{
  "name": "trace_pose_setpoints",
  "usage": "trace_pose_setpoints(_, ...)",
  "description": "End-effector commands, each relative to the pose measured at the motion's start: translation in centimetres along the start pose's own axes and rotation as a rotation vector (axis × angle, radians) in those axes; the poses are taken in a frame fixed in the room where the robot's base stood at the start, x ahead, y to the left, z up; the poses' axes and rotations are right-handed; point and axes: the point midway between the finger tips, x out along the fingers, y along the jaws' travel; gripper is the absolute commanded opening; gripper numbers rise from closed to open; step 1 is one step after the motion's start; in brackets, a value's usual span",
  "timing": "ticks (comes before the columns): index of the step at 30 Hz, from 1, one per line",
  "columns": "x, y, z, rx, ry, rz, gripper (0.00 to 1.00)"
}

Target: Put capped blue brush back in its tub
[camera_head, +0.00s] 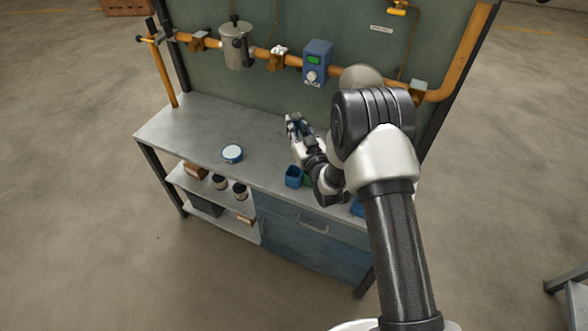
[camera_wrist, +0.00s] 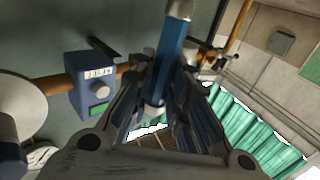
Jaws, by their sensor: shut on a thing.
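My gripper (camera_head: 297,130) is above the workbench, towards its back, in the head view. In the wrist view my gripper (camera_wrist: 165,95) is shut on a long blue brush (camera_wrist: 173,48) with a pale grey end. The brush runs up the picture between the fingers; its lower part is partly hidden by them. A blue tub (camera_head: 293,177) stands near the bench's front edge, apart from and nearer the camera than the gripper. A green tub (camera_head: 308,182) is beside it, mostly hidden by my arm.
A round blue-and-white tin (camera_head: 232,153) sits on the bench (camera_head: 190,125), whose left part is otherwise clear. Behind it run an orange pipe (camera_head: 212,42), a grey canister (camera_head: 236,48) and a blue meter box (camera_head: 317,62). Another blue object (camera_head: 357,208) shows partly behind my arm.

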Motion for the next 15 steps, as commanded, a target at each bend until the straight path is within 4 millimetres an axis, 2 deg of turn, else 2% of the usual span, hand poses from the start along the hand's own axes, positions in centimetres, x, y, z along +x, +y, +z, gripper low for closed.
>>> trace_pose_setpoints(1, -0.1, 0.0, 1.9, 0.001, -0.006, 0.001, 0.0)
trace_pose_setpoints(9, -0.1, 0.1, 9.2, 0.0, -0.004, 0.001, 0.0)
trace_pose_setpoints(15, -0.1, 0.1, 12.6, -0.001, -0.001, 0.002, 0.0)
